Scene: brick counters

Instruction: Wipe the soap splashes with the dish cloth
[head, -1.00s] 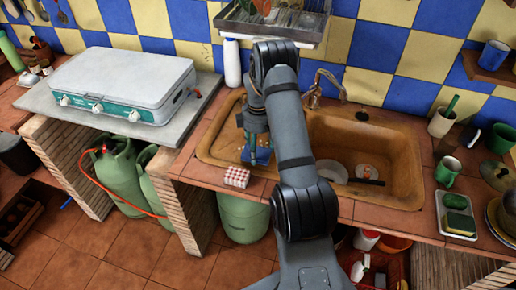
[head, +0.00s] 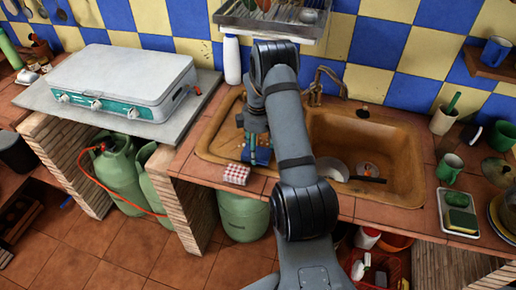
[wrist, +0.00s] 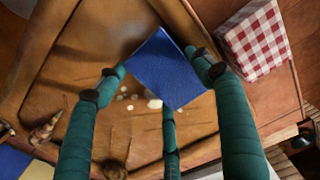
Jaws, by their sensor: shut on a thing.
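My gripper (head: 256,143) has teal fingers and is over the left, shallow part of the brown sink (head: 215,135). In the wrist view its fingers (wrist: 158,78) are shut on a flat blue square, which looks like the dish cloth (wrist: 170,62). The blue cloth also shows below the fingers in the head view (head: 263,156). Pale soap splashes (wrist: 153,103) lie on the sink surface beside the cloth's edge, close to the middle finger. The cloth and fingers may hide more of them. I cannot tell whether the cloth touches the surface.
A red-and-white checked cloth (head: 236,174) lies on the tiled front edge beside the gripper. The deep basin (head: 395,150) on the right holds a white dish (head: 333,170). The tap (head: 318,88) and a white bottle (head: 232,60) stand behind. A stove (head: 120,80) is at left.

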